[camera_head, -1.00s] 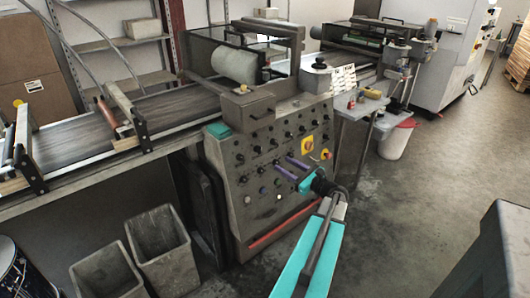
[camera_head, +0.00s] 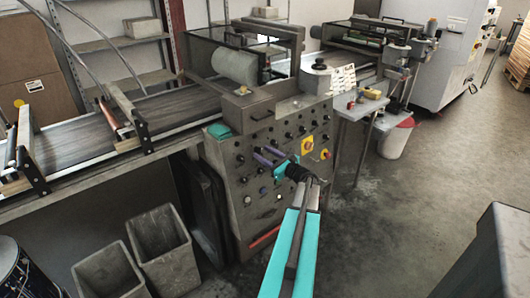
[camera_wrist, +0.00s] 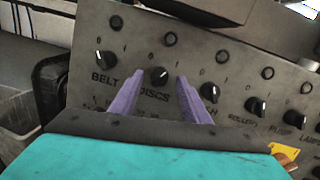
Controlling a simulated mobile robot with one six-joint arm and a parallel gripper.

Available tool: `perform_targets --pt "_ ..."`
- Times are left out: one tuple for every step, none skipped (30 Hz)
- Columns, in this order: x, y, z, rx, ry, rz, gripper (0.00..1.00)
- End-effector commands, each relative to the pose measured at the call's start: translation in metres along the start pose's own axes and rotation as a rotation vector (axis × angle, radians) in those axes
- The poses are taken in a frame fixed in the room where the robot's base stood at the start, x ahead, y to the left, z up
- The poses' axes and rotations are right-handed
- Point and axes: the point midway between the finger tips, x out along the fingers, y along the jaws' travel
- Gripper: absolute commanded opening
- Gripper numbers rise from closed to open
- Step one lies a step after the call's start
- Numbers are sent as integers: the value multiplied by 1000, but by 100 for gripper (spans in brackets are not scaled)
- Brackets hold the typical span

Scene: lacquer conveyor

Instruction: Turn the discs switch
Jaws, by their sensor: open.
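The discs switch (camera_wrist: 159,76) is a round black knob with a pale pointer mark, above the word DISCS on the grey control panel (camera_wrist: 235,65). In the wrist view it sits between the purple fingertips of my gripper (camera_wrist: 157,84), a little beyond them. The left finger partly covers the start of the label. My gripper is open and empty. In the head view my gripper (camera_head: 266,154) points at the middle of the panel (camera_head: 228,175). I cannot tell there whether the fingertips touch the panel or which knob is the discs switch.
The belt knob (camera_wrist: 106,58) is left of the discs switch, and another knob (camera_wrist: 209,93) is close on the right. More knobs follow further right. Two grey bins (camera_head: 160,245) stand on the floor at left.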

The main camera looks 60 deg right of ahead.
Motion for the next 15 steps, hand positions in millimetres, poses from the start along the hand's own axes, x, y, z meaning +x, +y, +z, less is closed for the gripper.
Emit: perform_targets --pt "4 0 0 0 0 1 42" --pt "5 0 0 0 0 1 42" --pt "6 0 0 0 0 1 42" --pt "7 0 0 0 0 1 42" --pt "8 0 0 0 0 1 42" --pt "8 0 0 0 0 1 42" --pt "8 0 0 0 0 1 42" --pt "8 0 0 0 0 0 42" --pt "8 0 0 0 0 0 42" --pt "8 0 0 0 0 0 42" --pt "8 0 0 0 0 0 42" --pt "8 0 0 0 0 0 42" --pt "8 0 0 0 0 0 42" --pt "8 0 0 0 0 0 37" --pt "8 0 0 0 0 0 31"
